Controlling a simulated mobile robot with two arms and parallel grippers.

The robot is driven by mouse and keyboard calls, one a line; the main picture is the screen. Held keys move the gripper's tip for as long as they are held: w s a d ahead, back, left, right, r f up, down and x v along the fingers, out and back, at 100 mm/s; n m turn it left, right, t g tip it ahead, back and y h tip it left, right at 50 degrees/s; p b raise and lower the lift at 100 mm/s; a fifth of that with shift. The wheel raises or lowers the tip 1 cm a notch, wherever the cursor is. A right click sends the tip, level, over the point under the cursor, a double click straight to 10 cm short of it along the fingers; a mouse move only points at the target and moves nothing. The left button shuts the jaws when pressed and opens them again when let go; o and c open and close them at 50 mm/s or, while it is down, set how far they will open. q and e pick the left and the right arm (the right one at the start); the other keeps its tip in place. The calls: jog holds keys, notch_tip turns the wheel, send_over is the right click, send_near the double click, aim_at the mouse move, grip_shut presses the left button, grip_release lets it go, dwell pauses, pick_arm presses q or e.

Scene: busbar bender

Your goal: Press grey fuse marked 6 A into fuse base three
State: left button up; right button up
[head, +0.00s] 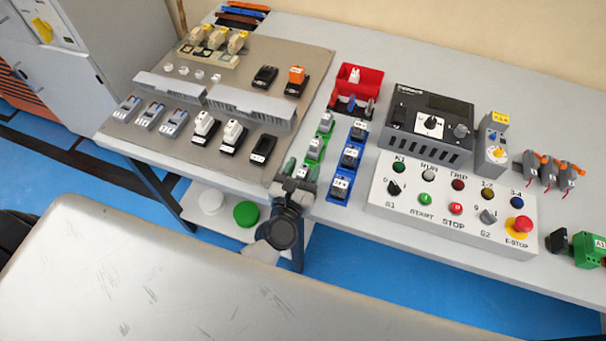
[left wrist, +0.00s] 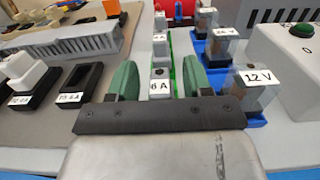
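The grey fuse marked 6 A (left wrist: 159,86) stands upright in the front of a green rack, between the two fingers of my left gripper (left wrist: 160,80). The green fingers are apart, one on each side, with gaps visible. In the head view my left gripper (head: 297,182) is at the front end of the rack, and its fingers partly hide the fuse (head: 303,172). An empty black fuse base (head: 262,149) is third in the front row on the board, left of the gripper; it also shows in the left wrist view (left wrist: 80,84). My right gripper is out of view.
Two bases with white fuses (head: 219,131) stand left of the empty base. The green rack (head: 322,130) holds more grey fuses. A blue rack (head: 350,158) of clear blocks, one marked 12 V (left wrist: 256,90), stands close right. A control box (head: 450,200) is farther right.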

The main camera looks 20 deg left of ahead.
pick_arm(q)
grip_shut()
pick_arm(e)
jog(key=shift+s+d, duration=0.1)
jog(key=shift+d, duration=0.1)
